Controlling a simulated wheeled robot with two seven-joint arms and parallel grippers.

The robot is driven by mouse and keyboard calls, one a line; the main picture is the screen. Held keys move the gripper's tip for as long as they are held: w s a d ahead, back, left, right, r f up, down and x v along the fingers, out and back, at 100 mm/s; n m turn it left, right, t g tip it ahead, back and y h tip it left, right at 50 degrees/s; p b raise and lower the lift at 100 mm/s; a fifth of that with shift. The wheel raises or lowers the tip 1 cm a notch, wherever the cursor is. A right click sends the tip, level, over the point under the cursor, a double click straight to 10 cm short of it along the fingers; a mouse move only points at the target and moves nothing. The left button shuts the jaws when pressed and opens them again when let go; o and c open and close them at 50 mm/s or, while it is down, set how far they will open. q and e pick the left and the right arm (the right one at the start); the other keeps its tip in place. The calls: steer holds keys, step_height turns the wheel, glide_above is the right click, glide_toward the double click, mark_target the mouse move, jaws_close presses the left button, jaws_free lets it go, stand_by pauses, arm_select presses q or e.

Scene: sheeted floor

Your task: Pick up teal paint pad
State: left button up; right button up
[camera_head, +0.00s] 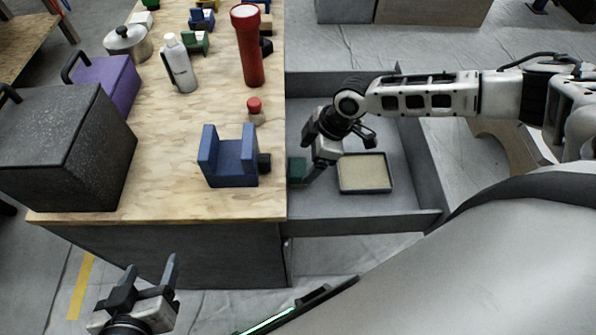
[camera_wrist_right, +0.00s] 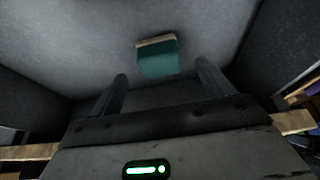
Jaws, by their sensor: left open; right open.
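The teal paint pad (camera_head: 297,169) lies in the open grey drawer, near its left side, partly hidden behind my right gripper in the head view. In the right wrist view the teal pad (camera_wrist_right: 158,59) shows ahead of the fingers, with a pale strip along its far edge. My right gripper (camera_head: 312,180) reaches down into the drawer beside the pad. Its fingers (camera_wrist_right: 163,84) are apart with nothing between them. My left gripper (camera_head: 152,266) is open and empty, low in front of the workbench.
The drawer (camera_head: 360,211) has raised walls around it and also holds a shallow tray (camera_head: 365,173) right of my right gripper. On the wooden bench top (camera_head: 150,180) stand a blue clamp-like block (camera_head: 229,165), a red cylinder (camera_head: 247,50), a white bottle (camera_head: 179,65) and dark and purple boxes.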

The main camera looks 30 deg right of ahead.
mark_target(299, 167)
steer(key=x, duration=0.5)
steer(key=shift+w+a+f+b, duration=0.1)
steer(key=shift+a+b, duration=0.15)
steer(key=shift+b, duration=0.15)
steer(key=c, duration=1.1)
